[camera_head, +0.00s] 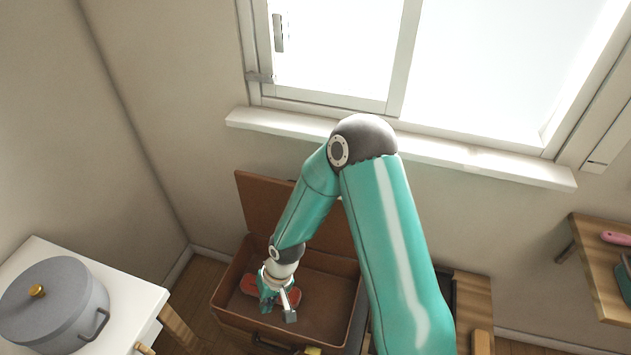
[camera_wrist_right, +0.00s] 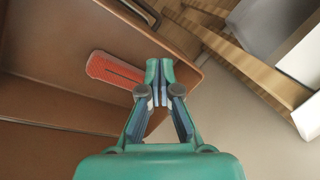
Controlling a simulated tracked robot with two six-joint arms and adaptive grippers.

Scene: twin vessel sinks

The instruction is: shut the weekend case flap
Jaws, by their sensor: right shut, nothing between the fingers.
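The brown weekend case (camera_head: 335,292) stands open below the window, its hollow inside facing up. Its flap (camera_head: 258,203) is raised at the back, near the wall, and my arm hides part of it. My right gripper (camera_head: 279,308) points down over the left part of the case, shut and empty. A red flat object (camera_head: 250,285) lies in the case beside the gripper; in the right wrist view the red object (camera_wrist_right: 108,72) shows left of the closed fingertips (camera_wrist_right: 160,72). I cannot tell whether the fingers touch it. My left gripper is out of view.
A white table (camera_head: 125,292) with a grey lidded pot (camera_head: 55,305) stands at the left. A wooden surface (camera_head: 470,290) is right of the case, partly behind my arm. A wooden shelf (camera_head: 590,255) with a pink item (camera_head: 616,238) is at the far right. The window sill (camera_head: 480,160) juts out above.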

